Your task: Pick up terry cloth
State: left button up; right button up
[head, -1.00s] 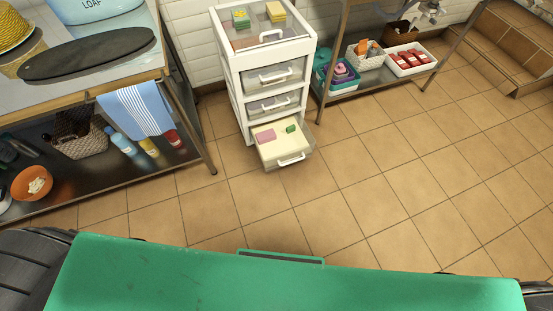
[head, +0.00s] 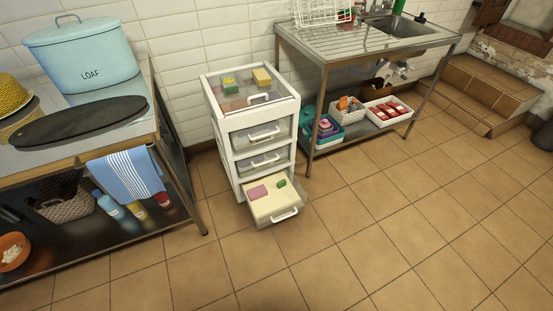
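A blue cloth with white stripes (head: 126,175) hangs over the front rail of the metal table at the left. A flat pink piece (head: 258,192) and a small green piece (head: 282,183) lie in the open bottom drawer (head: 271,206) of the white drawer unit (head: 231,143). I cannot tell from its texture which of these is terry. Neither of my grippers is in view.
A sink table (head: 352,46) stands behind right, with a white tray of red packs (head: 390,111) and an orange-filled basket (head: 347,110) below. A loaf bin (head: 83,55) and dark board (head: 80,123) stand on the left table. The tiled floor in front is clear.

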aim_at(262, 78)
jog(key=i+l+u, duration=0.1)
jog(key=i+l, duration=0.2)
jog(key=i+l+u, duration=0.1)
jog(key=i+l, duration=0.2)
jog(key=i+l+u, duration=0.15)
jog(key=i+l, duration=0.15)
jog(key=l, duration=0.2)
jog(key=i+l+u, duration=0.1)
jog(key=i+l, duration=0.15)
jog(key=l, duration=0.15)
jog(key=i+l+u, duration=0.1)
jog(key=i+l, duration=0.15)
jog(key=l, duration=0.2)
